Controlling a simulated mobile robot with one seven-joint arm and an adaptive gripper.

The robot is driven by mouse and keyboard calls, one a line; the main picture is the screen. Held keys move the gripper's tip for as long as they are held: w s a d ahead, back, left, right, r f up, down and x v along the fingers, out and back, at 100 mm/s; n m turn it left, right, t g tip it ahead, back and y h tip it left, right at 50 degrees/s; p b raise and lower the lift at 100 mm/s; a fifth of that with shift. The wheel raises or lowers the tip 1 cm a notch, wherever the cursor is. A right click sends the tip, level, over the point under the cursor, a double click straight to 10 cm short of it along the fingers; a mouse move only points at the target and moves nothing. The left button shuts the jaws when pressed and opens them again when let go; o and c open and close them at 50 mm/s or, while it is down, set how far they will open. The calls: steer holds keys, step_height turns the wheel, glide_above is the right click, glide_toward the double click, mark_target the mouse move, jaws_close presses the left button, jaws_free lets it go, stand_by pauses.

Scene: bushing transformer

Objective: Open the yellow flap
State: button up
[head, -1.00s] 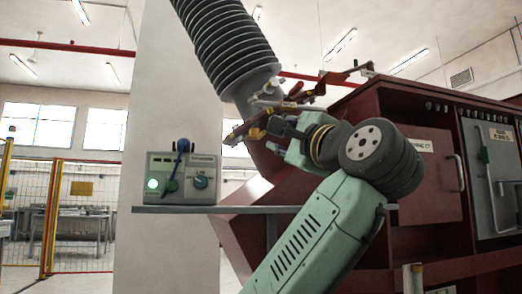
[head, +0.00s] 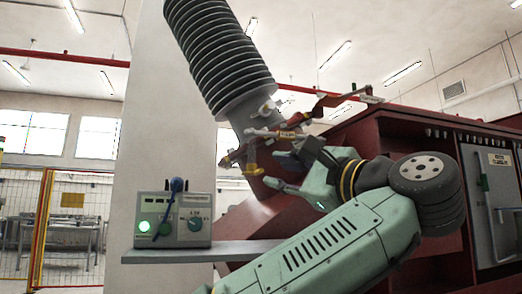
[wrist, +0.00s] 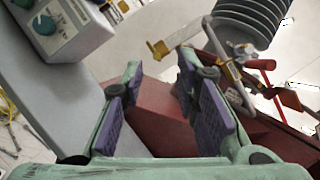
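The small yellow flap (head: 252,170) hangs at the lower end of the metal fitting under the ribbed bushing. It also shows in the wrist view, as a small yellow piece (wrist: 158,48) at the end of a grey lever. My gripper (head: 277,172) is just to its right in the head view. In the wrist view my gripper (wrist: 160,82) is open, with nothing between its purple-padded fingers. The flap appears beyond the fingertips, apart from them. Whether a finger touches it in the head view I cannot tell.
The dark ribbed bushing (head: 217,50) slants down above the fitting (head: 275,130). A control box (head: 173,220) stands on a grey shelf (head: 225,250) to the left. The dark red transformer housing (head: 405,125) is behind and right of my arm. A white pillar (head: 150,110) stands left.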

mark_target(263, 171)
steer(key=shift+f+p+x, duration=0.2)
steer(key=shift+p+x, duration=1.1)
steer(key=shift+x, duration=1.95)
steer(key=shift+a, duration=0.1)
steer(key=shift+c, duration=0.5)
jaws_close()
